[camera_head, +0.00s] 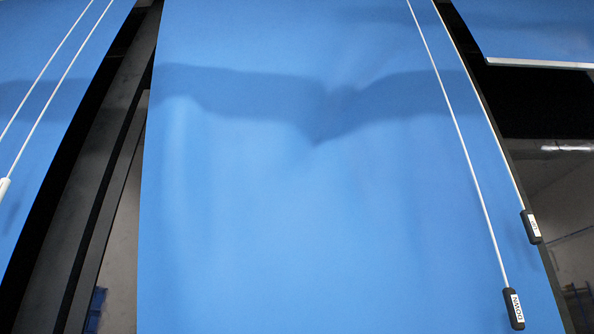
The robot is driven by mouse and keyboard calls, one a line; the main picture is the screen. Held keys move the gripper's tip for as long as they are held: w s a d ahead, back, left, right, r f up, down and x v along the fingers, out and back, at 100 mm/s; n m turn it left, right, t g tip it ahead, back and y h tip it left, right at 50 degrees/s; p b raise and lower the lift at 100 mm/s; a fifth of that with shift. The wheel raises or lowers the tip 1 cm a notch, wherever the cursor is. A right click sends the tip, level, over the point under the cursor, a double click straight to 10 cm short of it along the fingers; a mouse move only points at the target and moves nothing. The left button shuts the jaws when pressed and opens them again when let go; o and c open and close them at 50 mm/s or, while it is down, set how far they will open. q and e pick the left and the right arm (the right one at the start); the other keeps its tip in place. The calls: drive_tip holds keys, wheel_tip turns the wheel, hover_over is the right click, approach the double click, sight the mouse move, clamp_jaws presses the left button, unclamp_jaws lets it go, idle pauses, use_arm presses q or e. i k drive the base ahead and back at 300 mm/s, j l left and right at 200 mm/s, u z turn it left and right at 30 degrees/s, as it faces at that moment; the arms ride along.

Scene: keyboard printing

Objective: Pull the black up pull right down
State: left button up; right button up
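Two black pulls hang on white cords at the right side of a large blue blind (290,220) in the head view. The black up pull (531,227) hangs higher, at the blind's right edge, and its small white label is hard to read. The black down pull (514,309) hangs lower and to the left, with a white label that seems to read "DOWN". Both hang free with nothing touching them. Neither of my grippers is in view.
Another blue blind at the left has two white cords and a white pull (4,188). A raised blue blind with a white bottom bar (540,64) is at the upper right. Dark window frames (95,180) stand between the blinds. A soft shadow crosses the middle blind.

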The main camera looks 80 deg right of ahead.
sight(532, 231)
drive_tip(key=l+z, duration=0.1)
drive_tip(key=z, duration=0.35)
drive_tip(key=l+z, duration=0.1)
drive_tip(key=z, duration=0.35)
drive_tip(key=l+z, duration=0.1)
drive_tip(key=z, duration=0.4)
